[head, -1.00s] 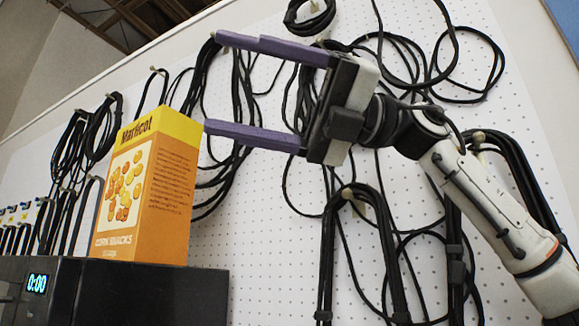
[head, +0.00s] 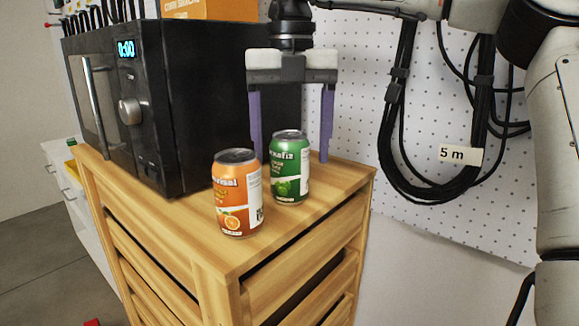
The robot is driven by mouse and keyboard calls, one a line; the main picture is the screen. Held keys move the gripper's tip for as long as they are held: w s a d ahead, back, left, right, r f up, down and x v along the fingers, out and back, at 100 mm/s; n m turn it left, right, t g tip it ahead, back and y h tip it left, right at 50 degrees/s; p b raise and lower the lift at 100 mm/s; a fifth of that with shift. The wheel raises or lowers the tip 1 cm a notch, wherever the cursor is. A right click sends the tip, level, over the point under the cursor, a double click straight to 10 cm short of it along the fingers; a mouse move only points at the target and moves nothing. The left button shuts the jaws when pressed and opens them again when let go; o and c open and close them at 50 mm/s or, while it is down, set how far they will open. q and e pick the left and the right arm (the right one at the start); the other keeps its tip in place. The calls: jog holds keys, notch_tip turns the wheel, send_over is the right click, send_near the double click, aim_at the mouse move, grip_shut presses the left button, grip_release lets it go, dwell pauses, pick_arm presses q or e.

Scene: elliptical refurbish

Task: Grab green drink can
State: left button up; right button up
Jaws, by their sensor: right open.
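The green drink can (head: 290,170) stands upright on the top of a wooden drawer cabinet (head: 215,252), near its right side. An orange drink can (head: 238,196) stands upright just to its left and nearer to me. My right gripper (head: 291,155) points down with its two purple fingers wide apart. It is open and empty, with the fingers to the left and right of the green can and seemingly behind it. The orange can and green can do not hide much of each other. My left gripper is not in view.
A black microwave (head: 190,85) stands on the cabinet's left and back part, with an orange snack box (head: 212,9) on top. Behind on the right is a white pegboard (head: 440,120) with hanging black cables (head: 393,150). The cabinet's front edge is close to the orange can.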

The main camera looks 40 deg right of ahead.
aim_at(290, 172)
notch_tip(290, 172, down, 5)
jog(key=shift+w+f+p, duration=0.15)
jog(key=shift+p, duration=0.15)
jog(key=shift+a, duration=0.1)
jog(key=c, duration=1.4)
